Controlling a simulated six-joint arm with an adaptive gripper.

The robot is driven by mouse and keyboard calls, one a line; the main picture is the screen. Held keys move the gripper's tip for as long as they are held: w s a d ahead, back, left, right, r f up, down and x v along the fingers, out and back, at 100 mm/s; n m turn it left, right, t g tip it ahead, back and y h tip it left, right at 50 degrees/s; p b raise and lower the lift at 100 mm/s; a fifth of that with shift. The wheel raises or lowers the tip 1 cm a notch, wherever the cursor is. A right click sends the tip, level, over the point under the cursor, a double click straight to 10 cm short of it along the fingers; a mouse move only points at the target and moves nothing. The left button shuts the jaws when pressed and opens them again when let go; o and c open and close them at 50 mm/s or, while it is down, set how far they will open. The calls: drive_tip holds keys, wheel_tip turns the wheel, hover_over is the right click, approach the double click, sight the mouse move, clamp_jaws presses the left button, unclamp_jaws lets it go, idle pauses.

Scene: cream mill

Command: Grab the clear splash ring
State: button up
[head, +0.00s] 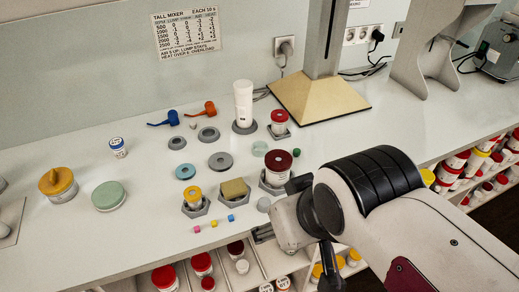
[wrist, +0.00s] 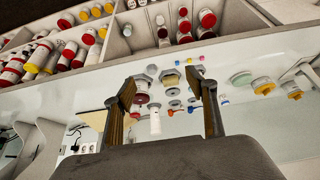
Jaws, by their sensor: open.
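A pale, see-through greenish ring (head: 260,148), which looks like the clear splash ring, lies flat on the bench in the head view. It is between the white stacked cups (head: 243,100) and the dark-red-lidded jar (head: 278,165). My gripper (head: 276,212) is open and empty near the bench's front edge, nearer the camera than that jar and apart from the ring. In the wrist view the two fingers of my gripper (wrist: 163,82) are spread wide with the bench items beyond them. I cannot pick out the clear ring there for certain.
A red-lidded jar (head: 279,118) stands close behind the ring. The mixer base (head: 318,98) is behind.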

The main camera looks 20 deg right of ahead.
drive_tip(key=shift+w, duration=0.15)
drive_tip(key=g, duration=0.1)
hover_over(261, 144)
drive_tip(key=s+a, duration=0.1)
drive_tip(key=s, duration=0.4)
wheel_tip(261, 144, down, 10)
drive_tip(key=shift+s, duration=0.15)
drive_tip(key=shift+f, duration=0.1)
drive_tip(key=shift+x, duration=1.25)
drive_tip(key=shift+f, duration=0.15)
drive_tip(key=shift+x, duration=2.45)
